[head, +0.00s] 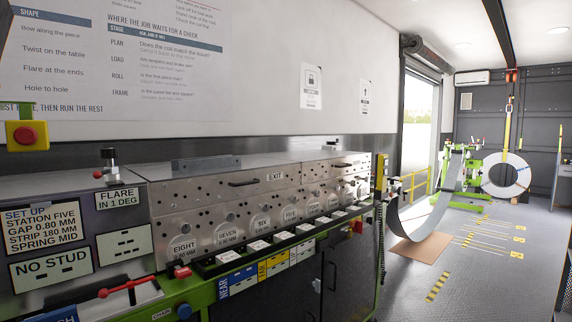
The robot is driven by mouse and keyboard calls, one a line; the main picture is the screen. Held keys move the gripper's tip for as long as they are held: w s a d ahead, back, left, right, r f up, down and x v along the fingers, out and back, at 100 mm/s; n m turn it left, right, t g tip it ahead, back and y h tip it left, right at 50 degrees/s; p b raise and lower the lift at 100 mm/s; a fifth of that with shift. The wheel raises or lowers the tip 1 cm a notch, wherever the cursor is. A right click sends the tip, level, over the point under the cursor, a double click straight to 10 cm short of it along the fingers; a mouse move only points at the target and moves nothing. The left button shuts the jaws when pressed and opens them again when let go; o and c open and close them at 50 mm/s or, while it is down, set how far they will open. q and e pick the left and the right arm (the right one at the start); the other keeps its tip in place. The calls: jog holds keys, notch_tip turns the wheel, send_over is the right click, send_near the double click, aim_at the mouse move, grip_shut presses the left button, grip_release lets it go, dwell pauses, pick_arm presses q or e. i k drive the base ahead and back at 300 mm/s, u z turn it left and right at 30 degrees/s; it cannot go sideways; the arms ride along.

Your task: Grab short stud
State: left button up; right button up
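A short grey metal strip or channel (206,163) lies along the top of the roll-forming machine (300,158), left of its middle. I cannot tell whether it is the short stud. No other piece that I can make out as a stud shows. A label reading NO STUD (52,266) is on the machine's dark left panel. Neither of my grippers is in the head view.
A red emergency button (25,135) and a dark-topped knob (109,155) stand up at the left. A red-handled lever (125,287) juts out at the lower left. A curved metal sheet (425,215) hangs beyond the machine. The floor (470,285) at the right is mostly clear.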

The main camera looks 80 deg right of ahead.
aim_at(195, 163)
jog(key=z, duration=2.4)
